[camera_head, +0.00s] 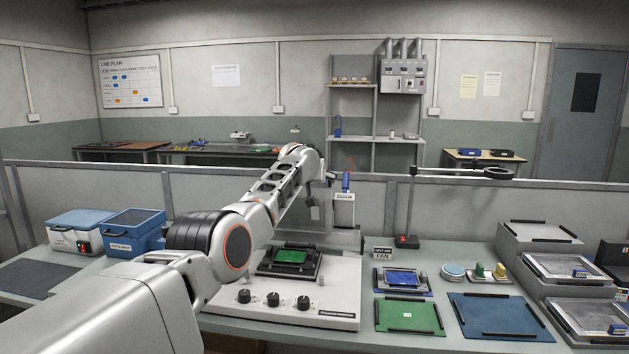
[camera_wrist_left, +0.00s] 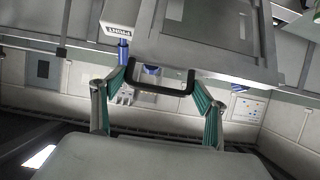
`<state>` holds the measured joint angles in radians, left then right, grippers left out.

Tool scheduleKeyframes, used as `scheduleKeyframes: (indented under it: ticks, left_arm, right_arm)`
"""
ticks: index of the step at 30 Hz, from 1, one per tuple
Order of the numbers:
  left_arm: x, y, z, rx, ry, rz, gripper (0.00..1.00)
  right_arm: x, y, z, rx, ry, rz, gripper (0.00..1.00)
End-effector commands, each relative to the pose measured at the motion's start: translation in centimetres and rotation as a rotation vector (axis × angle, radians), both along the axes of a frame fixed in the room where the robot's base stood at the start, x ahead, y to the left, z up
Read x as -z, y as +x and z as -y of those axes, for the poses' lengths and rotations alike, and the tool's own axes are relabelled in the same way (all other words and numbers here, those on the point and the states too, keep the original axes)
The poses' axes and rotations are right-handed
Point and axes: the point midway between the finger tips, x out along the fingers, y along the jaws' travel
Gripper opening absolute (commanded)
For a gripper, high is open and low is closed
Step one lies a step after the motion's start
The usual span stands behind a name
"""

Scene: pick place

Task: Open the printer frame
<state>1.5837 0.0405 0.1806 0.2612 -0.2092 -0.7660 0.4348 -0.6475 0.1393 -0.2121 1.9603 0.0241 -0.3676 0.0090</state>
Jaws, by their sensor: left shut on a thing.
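The printer is a pale machine with a white base (camera_head: 325,300) and black knobs along its front. A green board (camera_head: 291,256) lies uncovered on its dark bed. The printer frame is a grey panel that stands raised behind the bed, partly hidden by my left arm in the head view. In the left wrist view the frame (camera_wrist_left: 212,57) fills the top, with a black handle (camera_wrist_left: 160,91) on its edge. My left gripper (camera_wrist_left: 160,80) has its teal fingers at both sides of this handle and is shut on it. My right gripper is not in view.
Boards and a blue mat (camera_head: 500,317) lie to the right, beside stacked grey trays (camera_head: 540,240).

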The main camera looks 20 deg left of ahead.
Motion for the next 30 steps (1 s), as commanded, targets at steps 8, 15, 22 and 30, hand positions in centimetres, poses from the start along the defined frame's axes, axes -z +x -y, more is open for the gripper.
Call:
scheduleKeyframes:
  ticks: [8, 15, 22, 30]
  left_arm:
    - [-0.6, 0.1, 0.1, 0.002, -0.002, 0.010, 0.79]
    - [-0.3, 0.0, 0.1, 0.001, 0.000, 0.005, 0.79]
    - [-0.4, -0.1, 0.3, 0.001, 0.000, 0.005, 0.79]
    - [-1.0, -1.1, 0.7, 0.002, 0.001, 0.007, 0.79]
  right_arm:
    - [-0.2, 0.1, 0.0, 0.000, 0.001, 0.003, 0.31]
    - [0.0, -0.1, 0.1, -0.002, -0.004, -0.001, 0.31]
    - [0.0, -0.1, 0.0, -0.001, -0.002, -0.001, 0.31]
    - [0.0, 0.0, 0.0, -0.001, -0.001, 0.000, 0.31]
